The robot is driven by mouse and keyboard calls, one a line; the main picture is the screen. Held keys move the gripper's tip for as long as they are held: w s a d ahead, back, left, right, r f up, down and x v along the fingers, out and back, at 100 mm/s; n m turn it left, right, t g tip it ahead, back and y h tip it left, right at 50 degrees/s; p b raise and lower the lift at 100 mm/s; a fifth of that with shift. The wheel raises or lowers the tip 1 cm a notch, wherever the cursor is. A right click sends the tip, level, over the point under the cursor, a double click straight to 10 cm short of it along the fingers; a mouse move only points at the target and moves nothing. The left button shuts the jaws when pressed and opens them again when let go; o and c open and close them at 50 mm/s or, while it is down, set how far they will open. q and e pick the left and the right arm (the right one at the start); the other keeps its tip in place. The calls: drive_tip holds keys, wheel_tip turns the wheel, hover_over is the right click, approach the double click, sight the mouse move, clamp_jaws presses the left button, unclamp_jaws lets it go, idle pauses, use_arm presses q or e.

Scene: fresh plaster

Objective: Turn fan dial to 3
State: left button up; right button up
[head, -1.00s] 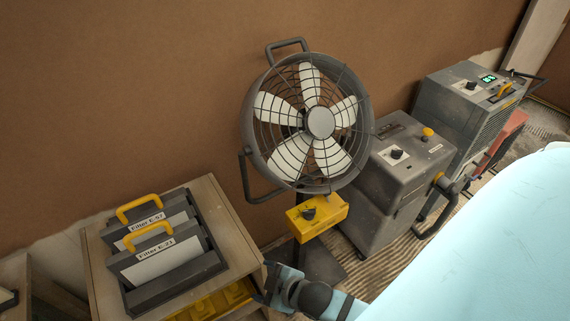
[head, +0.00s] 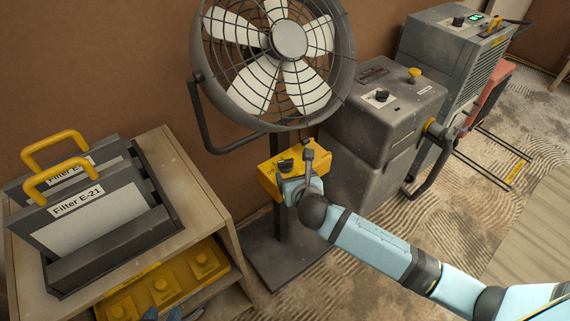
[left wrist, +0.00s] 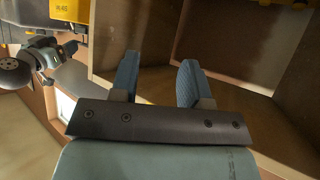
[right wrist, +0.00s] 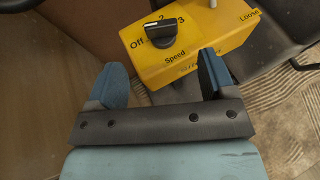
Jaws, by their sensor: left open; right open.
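The fan (head: 290,42) stands against the brown wall with a yellow control box (head: 268,182) below its head. The box's black speed dial (head: 286,166) also shows in the right wrist view (right wrist: 165,24), between the marks Off, 2 and 3. Its pointer seems turned left toward Off. My right gripper (right wrist: 165,72) is open and empty just in front of the box, its fingers apart from the dial. In the head view it partly covers the box (head: 299,186). My left gripper (left wrist: 155,72) is open and empty before a wooden cabinet; only its tips show at the head view's bottom edge.
A grey lever (head: 309,155) stands beside the dial, near the word Loose. The wooden cabinet (head: 205,200) at left bears filters in a dark tray (head: 90,262), with yellow items (head: 162,292) on its shelf. Grey machines (head: 372,125) stand right of the fan.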

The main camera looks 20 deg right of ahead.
sight(286, 162)
drive_tip(key=b+x, duration=0.2)
drive_tip(key=x, duration=0.9)
drive_tip(key=shift+s+a+f, duration=0.1)
drive_tip(key=c, duration=0.9)
